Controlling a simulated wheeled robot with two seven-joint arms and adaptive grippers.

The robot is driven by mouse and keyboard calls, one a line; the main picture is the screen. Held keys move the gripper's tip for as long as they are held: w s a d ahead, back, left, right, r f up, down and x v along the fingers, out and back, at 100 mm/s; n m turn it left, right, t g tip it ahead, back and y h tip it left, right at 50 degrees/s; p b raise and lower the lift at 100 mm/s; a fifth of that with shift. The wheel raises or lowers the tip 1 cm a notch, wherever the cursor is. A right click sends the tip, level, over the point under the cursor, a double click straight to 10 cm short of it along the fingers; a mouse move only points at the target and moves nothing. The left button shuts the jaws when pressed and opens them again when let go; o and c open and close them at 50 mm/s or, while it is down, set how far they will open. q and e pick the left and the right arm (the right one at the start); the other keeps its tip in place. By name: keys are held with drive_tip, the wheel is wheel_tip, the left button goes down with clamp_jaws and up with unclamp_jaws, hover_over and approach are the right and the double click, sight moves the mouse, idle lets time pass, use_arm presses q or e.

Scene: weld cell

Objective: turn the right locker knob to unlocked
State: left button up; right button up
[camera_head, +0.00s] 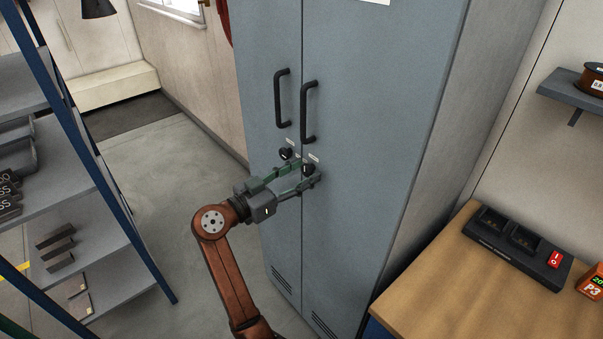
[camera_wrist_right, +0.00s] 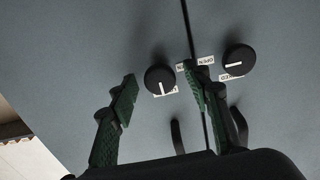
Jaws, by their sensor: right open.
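The grey-blue locker (camera_head: 385,120) has two doors, both shut, with a small black round knob on each. The right door's knob (camera_head: 308,168) is partly covered by my right gripper (camera_head: 309,172) in the head view. In the wrist view, which looks turned over, this knob (camera_wrist_right: 159,79) is the left one, and its white mark points down in the picture. My right gripper is open, with its green-padded fingers (camera_wrist_right: 158,100) on either side of this knob. Whether they touch it I cannot tell. My left gripper is not in view.
The left door's knob (camera_head: 286,154) sits close beside my fingers. Two black handles (camera_head: 309,112) stand out above the knobs. A wooden bench (camera_head: 480,300) with a charger (camera_head: 515,247) is at the right. A blue-framed rack (camera_head: 115,215) stands at the left. The floor between is clear.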

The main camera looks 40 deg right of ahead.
drive_tip(key=shift+c, duration=0.2)
drive_tip(key=c, duration=1.1)
